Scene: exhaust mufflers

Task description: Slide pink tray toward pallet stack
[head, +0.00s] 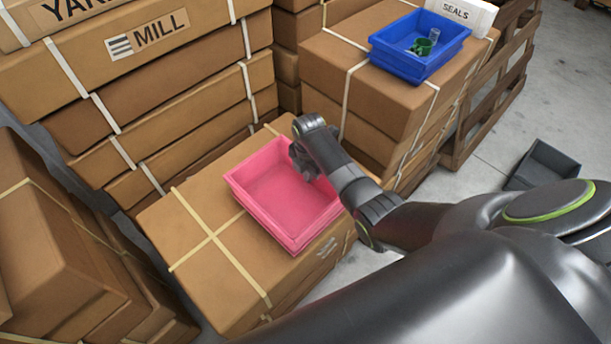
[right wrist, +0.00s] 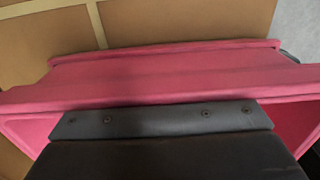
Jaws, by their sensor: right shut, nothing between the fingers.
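The pink tray (head: 279,197) is empty and sits upright on a strapped cardboard box (head: 185,232) in the middle of the head view. My right gripper (head: 304,170) is shut and empty, at the tray's upper right side, with its tip over or inside the rim. In the right wrist view the gripper's dark body (right wrist: 162,120) overlaps the near part of the pink tray (right wrist: 170,75); the fingertips are hidden, and contact with the wall cannot be told. A tall stack of strapped boxes (head: 185,100) stands behind the tray. My left gripper is not in view.
More boxes (head: 50,245) stand at left. A dark grey bin (head: 545,163) lies on the open floor at right.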

